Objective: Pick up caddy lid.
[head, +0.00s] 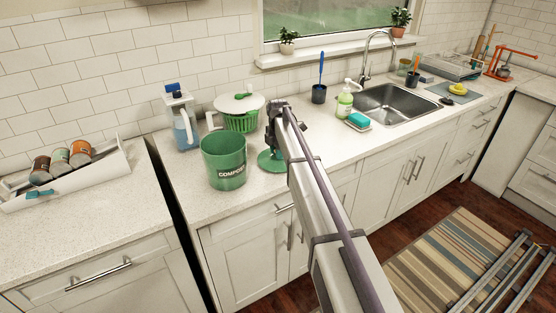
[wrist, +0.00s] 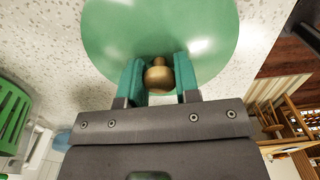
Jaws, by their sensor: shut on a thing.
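The caddy lid is a round green disc with a brown, rounded knob at its middle. In the wrist view the lid (wrist: 205,35) fills the upper middle, and my gripper (wrist: 159,78) has its two teal fingers closed on either side of the knob. In the head view the lid (head: 268,163) shows as a green disc at the counter, partly hidden by my arm and gripper (head: 272,145). I cannot tell whether it touches the counter. The green compost caddy (head: 224,162) stands upright and open-topped just left of the lid.
Behind are a green salad spinner (head: 241,121) with a pale lid and a blue-and-white jug (head: 183,128). To the right are a soap bottle (head: 345,103), a teal sponge (head: 358,120) and the sink (head: 392,103). Counter in front of the caddy is clear.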

